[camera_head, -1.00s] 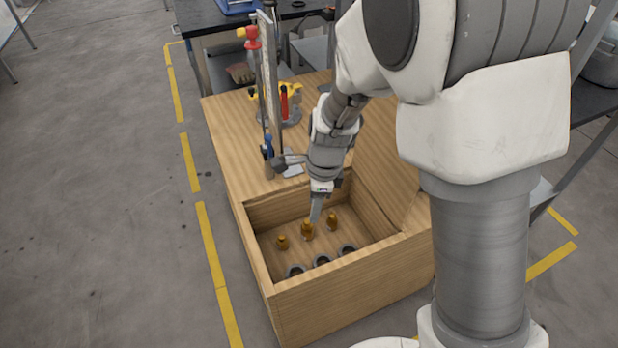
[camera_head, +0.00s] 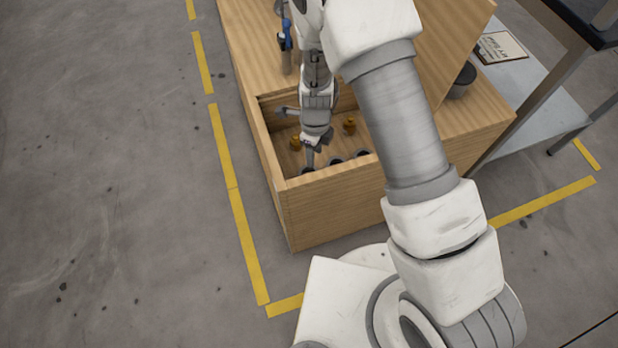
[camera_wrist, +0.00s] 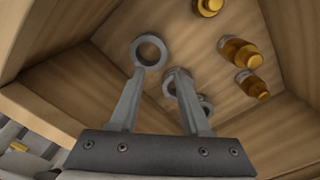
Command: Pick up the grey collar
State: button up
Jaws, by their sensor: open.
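Several grey ring-shaped collars lie in the open wooden box. In the wrist view one grey collar (camera_wrist: 163,54) is just beyond the tip of my left finger. A second grey collar (camera_wrist: 170,87) is at the right fingertip and partly hidden by it. A third grey collar (camera_wrist: 207,101) shows behind that finger. In the head view collars (camera_head: 335,160) show beside the box's near wall. My gripper (camera_wrist: 159,74) is open and empty, its fingers reaching down into the box. The head view shows it low in the box (camera_head: 310,157); whether a finger touches a collar I cannot tell.
A blue-handled tool (camera_head: 286,36) stands behind the box. Floor to the left is clear.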

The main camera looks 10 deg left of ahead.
jog(key=f+b, duration=0.1)
jog(key=f, duration=0.1)
jog(key=f+b, duration=0.1)
jog(key=f, duration=0.2)
jog(key=f+b, duration=0.1)
jog(key=f, duration=0.1)
jog(key=shift+w+a+f, duration=0.15)
jog(key=shift+w+f, duration=0.1)
jog(key=shift+w, duration=0.05)
jog(key=shift+r, duration=0.1)
grip_shut()
